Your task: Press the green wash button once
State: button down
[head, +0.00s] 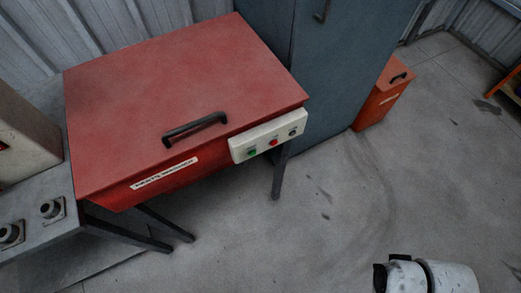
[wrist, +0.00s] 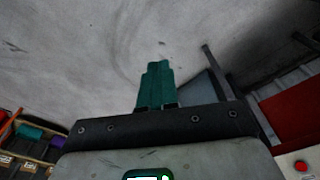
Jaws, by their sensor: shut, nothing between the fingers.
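The green button (head: 252,152) is at the left end of a pale control panel (head: 262,143), on the front right of a red lidded washer (head: 180,90). A red button (head: 273,142) and a dark button (head: 292,132) sit to its right on the same panel. In the wrist view, my gripper (wrist: 157,68) shows teal fingers closed together with nothing between them, pointing over bare floor. A red body (wrist: 290,112) and a pale panel with a red button (wrist: 301,166) show at that view's right edge. The green button is not visible there. My gripper is apart from the panel.
A black handle (head: 195,128) crosses the lid's front. A blue-grey cabinet (head: 345,65) and an orange bin (head: 382,97) stand to the right. A grey bench (head: 35,235) with metal fittings is at left.

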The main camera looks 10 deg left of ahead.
aim_at(253, 153)
jog(key=w+a+f+n+y, duration=0.25)
jog(key=w+a+y, duration=0.2)
jog(key=a, duration=0.25)
jog(key=w+a+f+n+y, duration=0.1)
jog(key=w+a+n+y, duration=0.3)
jog(key=a, duration=0.4)
jog(key=w+a+r+n+t+y, duration=0.2)
jog(key=w+a+r+y, duration=0.5)
jog(key=a, duration=0.3)
jog(key=shift+y, duration=0.35)
jog(key=shift+w+n, duration=0.15)
jog(key=shift+n, duration=0.1)
jog(key=w+a+b, duration=0.2)
jog(key=w+a, duration=0.2)
jog(key=w, duration=0.3)
jog(key=shift+a+b, duration=0.35)
jog(key=shift+a, duration=0.05)
jog(key=shift+w+f, duration=0.1)
jog(key=shift+w, duration=0.05)
jog(key=shift+w+a, duration=0.25)
jog(key=shift+w, duration=0.05)
